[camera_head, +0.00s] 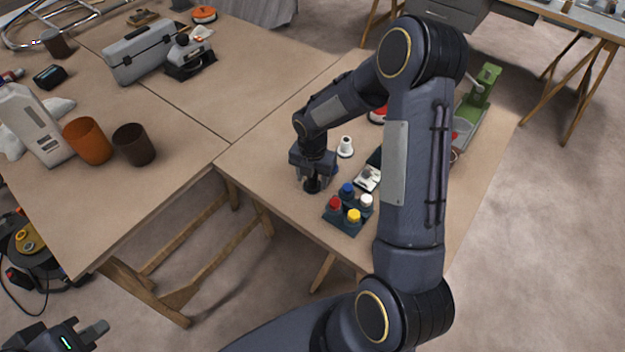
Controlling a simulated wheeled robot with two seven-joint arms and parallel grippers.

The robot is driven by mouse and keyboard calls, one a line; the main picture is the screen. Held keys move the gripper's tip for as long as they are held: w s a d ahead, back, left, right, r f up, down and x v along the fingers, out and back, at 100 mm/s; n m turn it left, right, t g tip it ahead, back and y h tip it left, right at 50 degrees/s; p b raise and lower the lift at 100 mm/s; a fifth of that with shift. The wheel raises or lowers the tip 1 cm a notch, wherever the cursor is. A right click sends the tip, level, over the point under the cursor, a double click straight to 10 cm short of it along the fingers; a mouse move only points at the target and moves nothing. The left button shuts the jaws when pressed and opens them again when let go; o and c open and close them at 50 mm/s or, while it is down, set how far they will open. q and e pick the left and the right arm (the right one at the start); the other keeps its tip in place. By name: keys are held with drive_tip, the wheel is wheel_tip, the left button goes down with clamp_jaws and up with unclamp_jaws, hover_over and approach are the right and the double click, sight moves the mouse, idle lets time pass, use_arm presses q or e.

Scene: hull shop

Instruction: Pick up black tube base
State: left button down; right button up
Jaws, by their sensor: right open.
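A small black tube base (312,187) stands on the right table, left of a dark rack. My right gripper (314,178) points down over it, its open fingers on either side of the base's upper part. Whether the fingers touch it is too small to tell. My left gripper (80,333) shows only in part at the bottom left corner, below table height and away from the tables. Its finger gap is not clear.
The dark rack (346,222) holds blue, red, white and yellow capped tubes, close right of the base. A white tube base (345,147) stands behind. My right forearm hides items on the right. The table's front left area is clear.

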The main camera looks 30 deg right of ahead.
drive_tip(key=c, duration=1.1)
drive_tip(key=shift+r, duration=0.1)
